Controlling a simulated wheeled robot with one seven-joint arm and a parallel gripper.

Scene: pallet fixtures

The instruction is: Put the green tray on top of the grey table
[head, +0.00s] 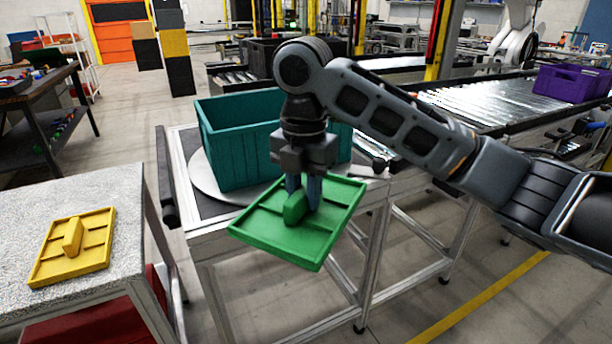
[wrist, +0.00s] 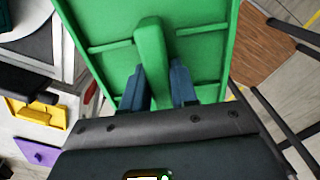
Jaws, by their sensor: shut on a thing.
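The green tray (head: 335,200) is a flat rimmed plate with a raised handle in its middle. My gripper (head: 303,190) points down and is shut on that handle. The tray hangs in the air, in front of the metal-framed stand with the teal crate, and looks slightly tilted. In the wrist view the green tray (wrist: 205,60) fills the upper middle, with a blue finger of my gripper (wrist: 158,88) on each side of the handle. The grey table (head: 110,195), with a speckled top, stands at the left, apart from the tray.
The teal crate (head: 235,150) sits on a round plate on the metal-framed stand. A purple crate (head: 570,84) rests on the conveyor at right.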

